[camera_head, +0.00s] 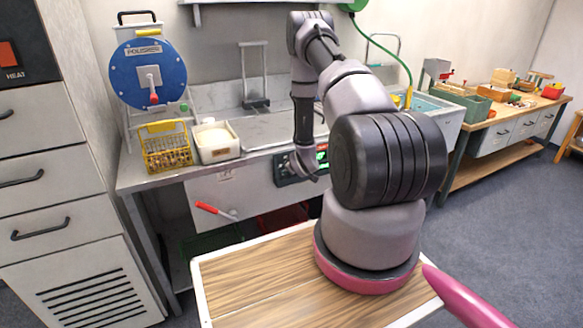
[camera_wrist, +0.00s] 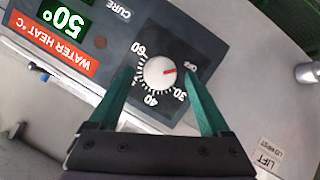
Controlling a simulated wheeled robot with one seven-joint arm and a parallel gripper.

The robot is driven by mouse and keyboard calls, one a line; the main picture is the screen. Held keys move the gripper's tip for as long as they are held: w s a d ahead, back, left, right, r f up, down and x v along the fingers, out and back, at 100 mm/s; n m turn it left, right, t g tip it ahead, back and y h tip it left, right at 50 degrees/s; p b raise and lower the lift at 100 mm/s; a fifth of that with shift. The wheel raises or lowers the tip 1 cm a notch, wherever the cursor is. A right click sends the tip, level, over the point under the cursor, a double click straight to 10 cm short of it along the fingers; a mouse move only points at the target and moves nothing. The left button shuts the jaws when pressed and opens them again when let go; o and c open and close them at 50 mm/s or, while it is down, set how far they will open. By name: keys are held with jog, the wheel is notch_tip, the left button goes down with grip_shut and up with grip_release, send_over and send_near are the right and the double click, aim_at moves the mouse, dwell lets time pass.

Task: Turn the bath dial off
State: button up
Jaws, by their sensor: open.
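The bath dial (camera_wrist: 157,76) is a round white knob on a dark panel (camera_wrist: 110,60), with a ring of ticks and numbers such as 60, 40 and 30. In the head view my gripper (camera_head: 303,165) is at the panel (camera_head: 285,170) on the front of the metal bench, and the dial is hidden.
A green display (camera_wrist: 65,18) reads 50° above a red "WATER HEAT °C" label (camera_wrist: 52,47). A red-handled lever (camera_head: 210,209) sticks out left of the panel. A yellow basket (camera_head: 166,150) and a white tub (camera_head: 216,142) stand on the bench (camera_head: 260,132).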

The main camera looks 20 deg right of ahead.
jog(key=v, duration=1)
jog(key=shift+s, duration=0.25)
jog(key=shift+a+r, duration=0.1)
jog(key=shift+r, duration=0.05)
jog(key=w+a+r+m, duration=0.1)
jog(key=w+r+m, duration=0.2)
jog(key=r, duration=1.2)
jog(key=s+a+r+m+g, duration=0.1)
jog(key=s+a+r, duration=0.1)
jog(key=r, duration=0.5)
jog(key=s+a+r+m+g, duration=0.1)
jog(key=s+a+r, duration=0.1)
jog(key=r, duration=0.5)
jog(key=s+a+r+m+y, duration=0.1)
jog(key=s+a+r, duration=0.2)
jog(key=s+r, duration=0.3)
jog(key=s+a+r+m+g+y, duration=0.1)
jog(key=s+a+r, duration=0.3)
jog(key=s, duration=0.8)
jog(key=s+a+r+m+y, duration=0.1)
jog(key=s+a+r+y, duration=0.1)
jog(key=s+a+r, duration=0.2)
jog(key=s+r, duration=0.3)
jog(key=s, duration=0.2)
jog(key=shift+r+m+g, duration=0.3)
jog(key=shift+r+g, duration=0.05)
jog(key=shift+g, duration=0.05)
jog(key=shift+w, duration=0.1)
